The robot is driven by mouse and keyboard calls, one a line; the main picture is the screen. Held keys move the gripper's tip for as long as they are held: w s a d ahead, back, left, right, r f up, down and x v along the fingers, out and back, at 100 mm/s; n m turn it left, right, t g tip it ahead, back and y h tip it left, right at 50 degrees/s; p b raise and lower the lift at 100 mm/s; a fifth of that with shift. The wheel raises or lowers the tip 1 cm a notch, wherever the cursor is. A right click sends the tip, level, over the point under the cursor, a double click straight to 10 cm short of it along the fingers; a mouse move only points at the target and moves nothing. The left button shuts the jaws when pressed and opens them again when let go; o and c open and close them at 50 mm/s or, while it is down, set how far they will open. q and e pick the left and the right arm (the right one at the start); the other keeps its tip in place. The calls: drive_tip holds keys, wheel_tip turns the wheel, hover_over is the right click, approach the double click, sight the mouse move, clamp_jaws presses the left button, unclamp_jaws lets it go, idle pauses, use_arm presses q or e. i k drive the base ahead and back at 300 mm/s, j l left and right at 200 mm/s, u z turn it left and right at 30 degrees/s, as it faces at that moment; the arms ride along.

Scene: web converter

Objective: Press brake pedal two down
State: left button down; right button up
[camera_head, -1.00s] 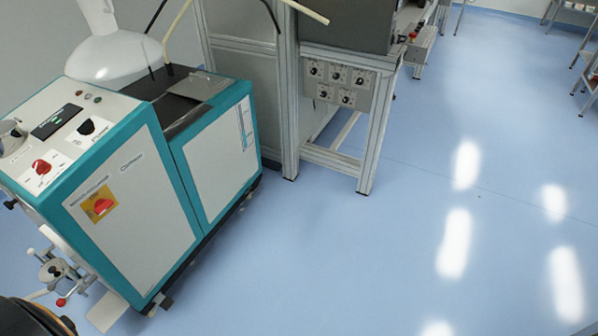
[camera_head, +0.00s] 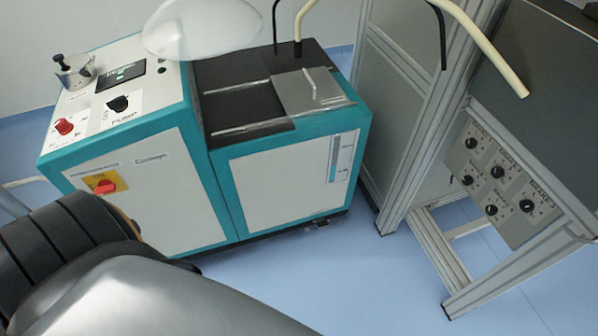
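No brake pedal can be made out for certain. A small dark part (camera_head: 318,222) shows at the floor under the right end of the teal and white machine (camera_head: 278,186); whether it is a caster or a pedal I cannot tell. The machine's lower left is hidden behind my own arm, a black ribbed joint and a smooth grey link that fill the lower left of the head view. Neither of my grippers is in view.
A metal-framed unit (camera_head: 430,245) with a grey knob panel (camera_head: 510,186) stands at the right. A white hood (camera_head: 200,28) hangs over the machine top. Blue floor (camera_head: 340,275) is clear in front of the machine and between the two units.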

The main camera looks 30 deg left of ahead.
sight(321, 223)
drive_tip(key=i+l+u, duration=0.2)
drive_tip(key=i+u, duration=0.2)
drive_tip(key=i+l+u, duration=0.8)
drive_tip(key=k, duration=0.05)
